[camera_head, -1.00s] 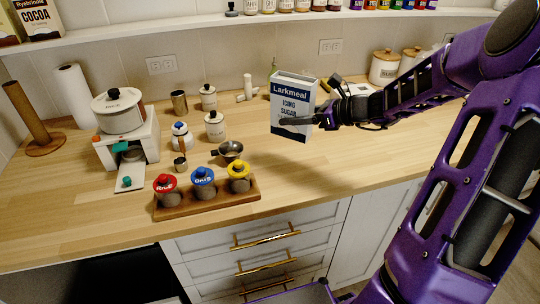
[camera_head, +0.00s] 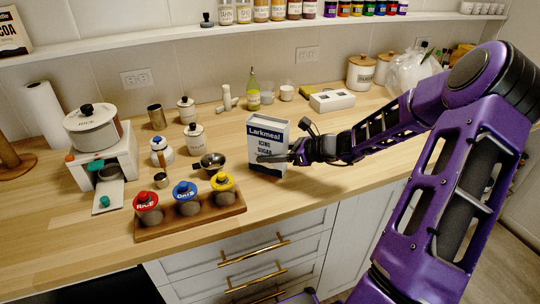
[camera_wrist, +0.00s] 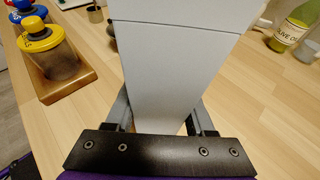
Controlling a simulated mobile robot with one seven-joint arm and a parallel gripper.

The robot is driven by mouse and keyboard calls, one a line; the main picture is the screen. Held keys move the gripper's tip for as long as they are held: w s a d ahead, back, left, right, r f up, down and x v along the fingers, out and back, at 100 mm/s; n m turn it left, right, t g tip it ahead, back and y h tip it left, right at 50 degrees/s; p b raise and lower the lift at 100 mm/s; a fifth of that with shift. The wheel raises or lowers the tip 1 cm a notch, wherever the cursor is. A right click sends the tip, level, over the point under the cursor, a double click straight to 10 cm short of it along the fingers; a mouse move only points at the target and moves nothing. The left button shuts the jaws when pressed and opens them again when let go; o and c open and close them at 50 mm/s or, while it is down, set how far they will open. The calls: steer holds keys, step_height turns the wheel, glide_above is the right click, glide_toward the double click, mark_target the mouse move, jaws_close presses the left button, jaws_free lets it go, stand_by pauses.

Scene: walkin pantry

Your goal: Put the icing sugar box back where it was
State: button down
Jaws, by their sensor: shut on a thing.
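The icing sugar box (camera_head: 267,145) is white and dark blue with a "Larkmeal" label. It stands about upright over the wooden counter, right of the jar tray, and I cannot tell if its base touches the wood. My gripper (camera_head: 284,158) reaches in from the right and is shut on the box. In the wrist view the box's plain white side (camera_wrist: 170,65) lies between my two fingers (camera_wrist: 165,118) and hides much of the counter beyond.
A wooden tray (camera_head: 236,207) with rice, oats and yellow-lidded jars sits left of the box. An olive oil bottle (camera_head: 254,95) and a white box (camera_head: 332,101) stand behind. The wall shelf (camera_head: 130,48) holds jars. Counter in front is clear.

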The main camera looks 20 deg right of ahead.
steer(key=shift+f, duration=0.1)
steer(key=shift+f, duration=0.15)
steer(key=shift+c, duration=1.3)
jaws_free()
steer(key=shift+r, duration=0.25)
steer(key=p+v, duration=0.1)
steer(key=v, duration=1.1)
